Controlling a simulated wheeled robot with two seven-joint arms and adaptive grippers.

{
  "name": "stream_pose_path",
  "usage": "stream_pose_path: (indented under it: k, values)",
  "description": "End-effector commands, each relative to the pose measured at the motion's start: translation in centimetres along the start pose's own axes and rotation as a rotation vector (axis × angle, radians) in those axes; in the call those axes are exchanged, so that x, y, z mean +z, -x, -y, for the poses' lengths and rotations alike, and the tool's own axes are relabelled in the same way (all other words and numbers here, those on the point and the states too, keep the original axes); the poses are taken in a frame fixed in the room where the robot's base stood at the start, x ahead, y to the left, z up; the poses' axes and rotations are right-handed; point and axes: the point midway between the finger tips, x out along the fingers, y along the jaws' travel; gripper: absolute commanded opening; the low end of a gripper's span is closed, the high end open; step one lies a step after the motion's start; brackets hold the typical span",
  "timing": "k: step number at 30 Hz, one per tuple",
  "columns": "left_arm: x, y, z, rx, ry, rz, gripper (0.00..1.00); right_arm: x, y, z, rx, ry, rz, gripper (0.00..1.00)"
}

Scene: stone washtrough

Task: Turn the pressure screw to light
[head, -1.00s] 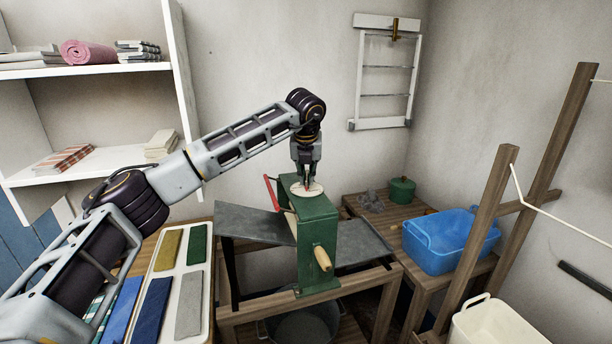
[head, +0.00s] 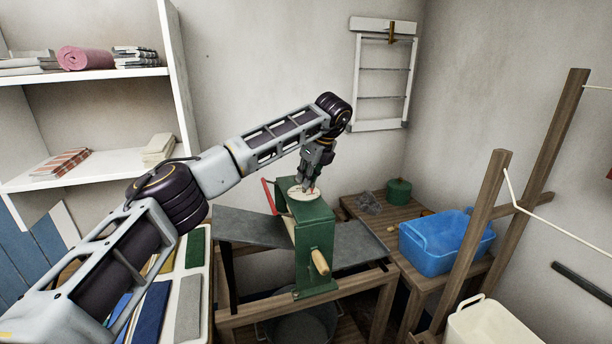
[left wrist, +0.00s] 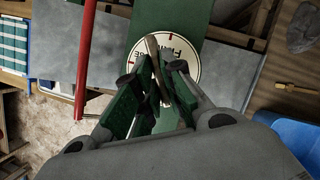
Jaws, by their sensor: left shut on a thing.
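The pressure screw (left wrist: 153,48) shows in the left wrist view as a narrow brownish bar between my fingertips. It stands over a round white dial (left wrist: 183,48) with dark lettering and red marks, only part of which is readable. The dial (head: 297,194) lies on top of the green mangle housing (head: 315,246). My left gripper (head: 309,187) comes down onto the dial from the upper right, tilted, and is shut on the screw. It also shows in the left wrist view (left wrist: 157,84), its fingers covering the dial's near part. My right gripper is out of view.
A red lever (head: 268,196) rises at the housing's left, and a wooden crank handle (head: 320,262) sticks out in front. Grey boards (head: 245,226) flank the housing. A blue basin (head: 440,245) and green pot (head: 399,190) stand right. Wooden posts (head: 556,150) rise far right.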

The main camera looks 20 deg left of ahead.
Motion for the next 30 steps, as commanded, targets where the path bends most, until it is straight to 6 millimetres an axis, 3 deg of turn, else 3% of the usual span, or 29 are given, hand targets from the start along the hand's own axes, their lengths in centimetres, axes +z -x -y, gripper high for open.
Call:
stream_pose_path:
  k: [12, 21, 29, 30]
  values:
    - [0.1, 0.2, 0.3, 0.088, 0.219, 0.001, 0.0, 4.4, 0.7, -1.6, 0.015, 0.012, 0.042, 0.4]
    - [0.1, 0.1, 0.3, 0.102, 0.256, 0.001, 0.0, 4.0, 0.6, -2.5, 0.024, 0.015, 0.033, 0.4]
    - [0.1, 0.1, 0.3, 0.102, 0.255, 0.001, 0.0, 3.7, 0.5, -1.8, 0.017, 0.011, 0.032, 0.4]
    - [0.1, 0.1, 0.3, 0.102, 0.255, 0.001, 0.13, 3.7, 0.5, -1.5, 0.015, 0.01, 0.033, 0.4]
